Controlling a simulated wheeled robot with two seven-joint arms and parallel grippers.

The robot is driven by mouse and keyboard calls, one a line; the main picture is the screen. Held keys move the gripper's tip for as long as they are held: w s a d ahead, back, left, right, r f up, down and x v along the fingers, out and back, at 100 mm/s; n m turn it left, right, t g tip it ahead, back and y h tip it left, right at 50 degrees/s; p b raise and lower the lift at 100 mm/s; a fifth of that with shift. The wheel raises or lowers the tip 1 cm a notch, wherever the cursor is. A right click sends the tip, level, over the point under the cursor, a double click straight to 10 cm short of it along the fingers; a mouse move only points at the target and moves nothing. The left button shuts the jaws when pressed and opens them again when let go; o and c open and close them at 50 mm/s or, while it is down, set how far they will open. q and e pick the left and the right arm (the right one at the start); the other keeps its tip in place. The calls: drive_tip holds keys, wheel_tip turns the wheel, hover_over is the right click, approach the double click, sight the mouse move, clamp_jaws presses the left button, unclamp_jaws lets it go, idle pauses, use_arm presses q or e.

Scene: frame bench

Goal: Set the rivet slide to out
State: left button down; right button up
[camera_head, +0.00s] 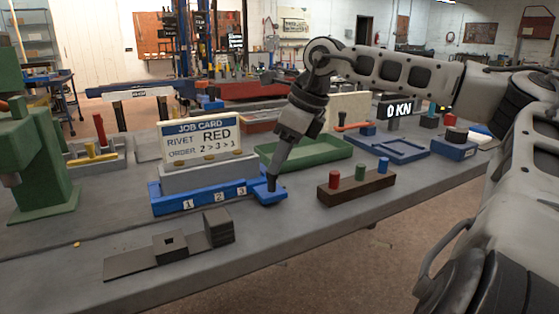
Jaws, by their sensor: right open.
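My right gripper (272,184) comes down from the upper right with its tip at a small blue block (266,197). The block sits at the right end of a long blue fixture (172,207) numbered 1, 2, 3. I cannot tell whether the tip touches the block, and the finger gap is too small to see. No part is labelled as the rivet slide, and its position cannot be read. A brown rack (350,194) holds a red, a green and a blue peg to the right. My left gripper is not in view.
A dark strip with blocks (145,259) lies in front. A green tray (325,153) is behind my gripper, and a green press (50,165) stands left. The front right bench is clear.

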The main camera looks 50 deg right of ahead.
drive_tip(key=p+v, duration=0.1)
drive_tip(key=v, duration=1.3)
drive_tip(key=shift+s+r+p, duration=0.15)
drive_tip(key=shift+p, duration=0.25)
